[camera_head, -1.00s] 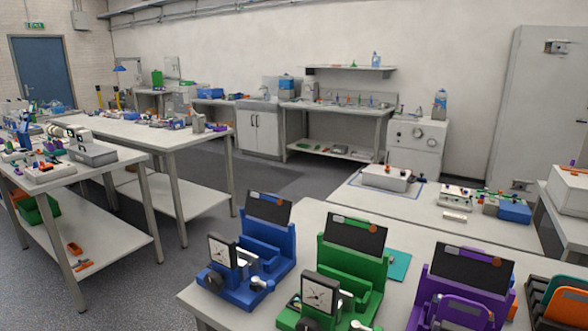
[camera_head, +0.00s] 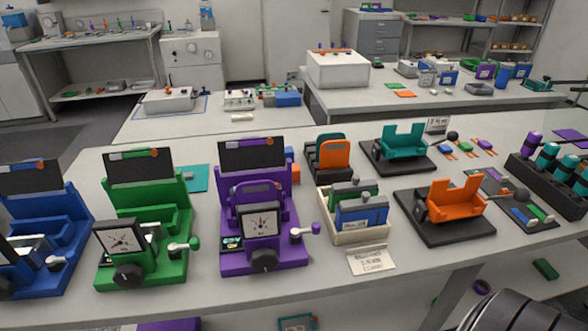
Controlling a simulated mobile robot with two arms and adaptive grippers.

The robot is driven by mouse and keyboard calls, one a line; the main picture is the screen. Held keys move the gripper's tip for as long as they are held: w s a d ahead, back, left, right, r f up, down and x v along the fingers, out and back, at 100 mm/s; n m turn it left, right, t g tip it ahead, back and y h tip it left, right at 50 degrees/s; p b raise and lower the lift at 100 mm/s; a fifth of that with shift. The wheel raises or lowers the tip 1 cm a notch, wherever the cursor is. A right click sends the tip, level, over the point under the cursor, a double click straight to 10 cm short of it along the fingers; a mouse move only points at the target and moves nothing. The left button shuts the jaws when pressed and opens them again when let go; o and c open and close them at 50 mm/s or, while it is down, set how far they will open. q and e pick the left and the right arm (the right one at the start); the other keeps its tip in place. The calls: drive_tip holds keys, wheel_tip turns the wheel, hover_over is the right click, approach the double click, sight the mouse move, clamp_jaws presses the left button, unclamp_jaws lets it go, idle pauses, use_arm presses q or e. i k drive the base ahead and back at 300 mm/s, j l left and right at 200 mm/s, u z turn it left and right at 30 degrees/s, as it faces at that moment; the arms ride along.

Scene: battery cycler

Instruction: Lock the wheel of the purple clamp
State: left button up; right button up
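The purple clamp (camera_head: 291,262) stands upright on the near table, right of the green clamp. It has a dark tilted panel (camera_head: 252,155) on top and a square white dial (camera_head: 260,222) in front. A black wheel (camera_head: 264,260) sits low at its front. A lever with a purple and white end (camera_head: 306,231) sticks out at its right side. Behind the dial, a purple part with a handle slot (camera_head: 258,188) stands in the clamp. I cannot tell whether the wheel is locked. Neither gripper is in view.
The green clamp (camera_head: 178,222) and blue clamp (camera_head: 40,218) stand to the left. Orange (camera_head: 456,203) and teal (camera_head: 399,147) holders stand further right. A dark ribbed part, probably mine, shows bottom right.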

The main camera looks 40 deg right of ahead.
sight(315, 229)
drive_tip(key=z, duration=1.15)
drive_tip(key=k, duration=0.5)
